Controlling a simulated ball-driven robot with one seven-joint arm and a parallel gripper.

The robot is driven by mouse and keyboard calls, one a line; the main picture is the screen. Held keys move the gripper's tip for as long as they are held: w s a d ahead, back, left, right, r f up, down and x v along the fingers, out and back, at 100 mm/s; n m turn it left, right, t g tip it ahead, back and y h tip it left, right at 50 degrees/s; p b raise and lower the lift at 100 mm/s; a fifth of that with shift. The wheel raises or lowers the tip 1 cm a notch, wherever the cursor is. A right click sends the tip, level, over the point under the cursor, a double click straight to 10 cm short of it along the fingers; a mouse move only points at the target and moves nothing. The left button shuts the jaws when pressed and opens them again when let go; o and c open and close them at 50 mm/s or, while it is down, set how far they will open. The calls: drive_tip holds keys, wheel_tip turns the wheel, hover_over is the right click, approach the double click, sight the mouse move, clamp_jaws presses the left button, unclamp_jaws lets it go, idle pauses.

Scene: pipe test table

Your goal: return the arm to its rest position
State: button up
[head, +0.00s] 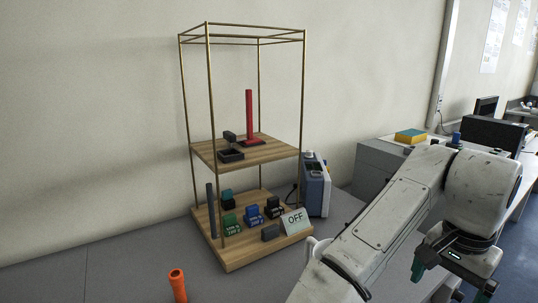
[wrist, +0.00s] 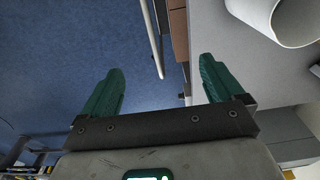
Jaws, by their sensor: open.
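My gripper (wrist: 158,88) shows in the wrist view with its two green fingers wide apart and nothing between them. Blue floor and the edge of a grey table lie beyond the fingers. In the head view my arm is folded at the right, and the gripper hangs at its end near the lower right.
A brass-framed wooden shelf (head: 246,153) holds a red upright rod (head: 249,115), several small blocks and an OFF sign (head: 295,220). An orange pipe (head: 178,285) stands in front. A blue-white device (head: 316,185) is behind. A white cylindrical thing (wrist: 285,18) is near the gripper.

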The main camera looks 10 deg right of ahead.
drive_tip(key=s+d+f+n+t+h, duration=0.1)
drive_tip(key=s+d+f+n+h, duration=0.1)
drive_tip(key=d+f+n+h, duration=0.3)
drive_tip(key=s+d+f+n+t, duration=0.1)
drive_tip(key=s+d+f+n, duration=0.15)
drive_tip(key=f, duration=0.45)
drive_tip(key=s+a+f+n+g+y, duration=0.1)
drive_tip(key=s+a+f+n+y, duration=0.4)
drive_tip(key=s+a+f, duration=1.1)
drive_tip(key=shift+a+f+n, duration=0.45)
drive_tip(key=shift+f, duration=0.5)
